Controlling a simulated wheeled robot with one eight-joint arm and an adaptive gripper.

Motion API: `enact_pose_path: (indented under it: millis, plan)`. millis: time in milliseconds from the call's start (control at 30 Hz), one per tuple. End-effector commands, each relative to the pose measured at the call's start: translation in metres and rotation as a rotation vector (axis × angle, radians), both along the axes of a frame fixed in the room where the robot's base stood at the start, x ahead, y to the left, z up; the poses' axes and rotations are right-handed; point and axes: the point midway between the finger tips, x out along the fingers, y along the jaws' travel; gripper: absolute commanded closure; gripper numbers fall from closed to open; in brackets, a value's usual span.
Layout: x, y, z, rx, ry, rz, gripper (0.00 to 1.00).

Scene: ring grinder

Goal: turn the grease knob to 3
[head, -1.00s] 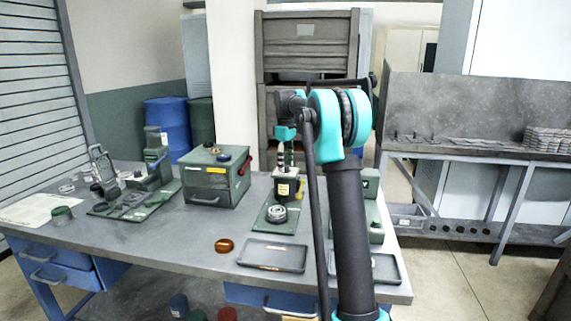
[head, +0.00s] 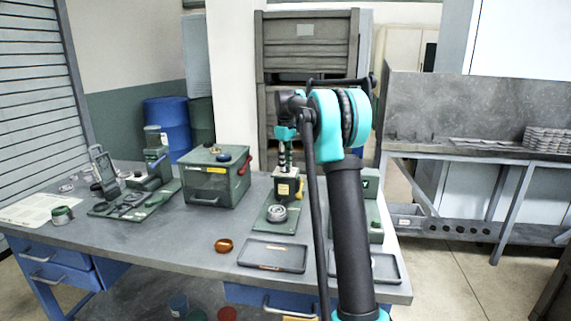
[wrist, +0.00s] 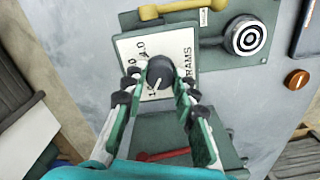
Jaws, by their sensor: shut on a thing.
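The grease knob (wrist: 160,71) is round and black, with a white pointer line that points down and slightly left in the wrist view. It sits on a pale dial plate (wrist: 128,46) with printed numbers and the word GRAMS. Some of the numbers are hidden by the knob and fingers. My gripper (wrist: 160,82) has a finger on each side of the knob and is shut on it. In the head view my gripper (head: 284,152) points down over the small dispenser (head: 287,186), and the knob is hard to make out there.
A ring part (head: 277,213) lies on the green base in front of the dispenser. A grey tray (head: 272,254) and an orange ring (head: 226,245) are nearer the table's front. A green box (head: 214,178) stands to the left.

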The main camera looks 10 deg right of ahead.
Motion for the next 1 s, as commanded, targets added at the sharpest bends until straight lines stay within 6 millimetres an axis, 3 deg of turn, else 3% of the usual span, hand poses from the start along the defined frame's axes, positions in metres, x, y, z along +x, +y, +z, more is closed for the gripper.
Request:
enact_pose_path:
  millis: [267, 1000]
  plan:
    - [0.0003, 0.0003, 0.0001, 0.0, 0.0, -0.183, 1.0]
    - [0.0007, 0.0002, 0.0003, 0.0, -0.001, -0.883, 1.0]
